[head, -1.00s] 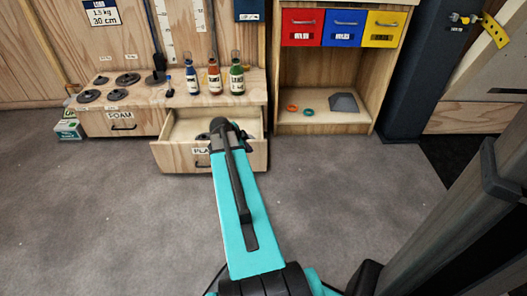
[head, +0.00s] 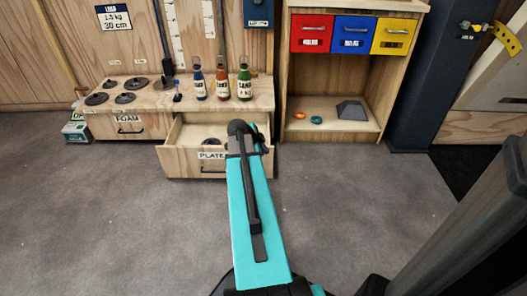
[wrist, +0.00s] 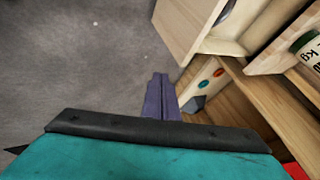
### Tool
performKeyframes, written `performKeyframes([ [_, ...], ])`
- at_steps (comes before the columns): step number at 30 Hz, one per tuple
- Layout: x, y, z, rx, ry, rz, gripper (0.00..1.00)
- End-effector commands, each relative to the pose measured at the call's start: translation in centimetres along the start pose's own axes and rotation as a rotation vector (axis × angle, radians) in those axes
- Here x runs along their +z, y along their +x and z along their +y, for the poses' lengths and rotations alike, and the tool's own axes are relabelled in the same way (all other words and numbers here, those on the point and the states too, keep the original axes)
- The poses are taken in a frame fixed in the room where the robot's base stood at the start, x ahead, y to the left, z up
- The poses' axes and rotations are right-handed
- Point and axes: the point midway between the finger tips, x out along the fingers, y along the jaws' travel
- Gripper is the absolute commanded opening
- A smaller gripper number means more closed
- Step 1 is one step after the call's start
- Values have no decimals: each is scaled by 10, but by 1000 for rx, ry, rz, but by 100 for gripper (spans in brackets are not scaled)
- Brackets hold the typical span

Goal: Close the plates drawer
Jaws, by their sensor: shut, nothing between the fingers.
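The plates drawer (head: 183,163) stands open under the bench, its front pulled out toward me and its label partly covered by my arm. A dark round plate lies inside it. In the wrist view the drawer's wooden front (wrist: 187,25) is at the top, turned by the camera's tilt. My gripper (wrist: 160,79) shows there as two dark purple fingers pressed together, empty, over the floor just short of the drawer front in the picture. I cannot tell if they touch it. In the head view my arm reaches to the drawer's right part and hides the gripper.
The foam drawer (head: 128,127) to the left is shut. Several dark discs and three bottles (head: 221,84) stand on the bench top. An open shelf (head: 335,129) with red, blue and yellow drawers stands to the right. A dark pillar (head: 411,90) is beside it. The grey floor in front is clear.

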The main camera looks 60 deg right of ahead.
Motion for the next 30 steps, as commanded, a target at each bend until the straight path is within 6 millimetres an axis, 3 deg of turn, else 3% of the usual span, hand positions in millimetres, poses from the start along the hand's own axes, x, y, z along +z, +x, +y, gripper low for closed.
performKeyframes([
  [17,1,86,0,1,0,0,0],
  [30,0,99,-32,-1,1,0,0],
])
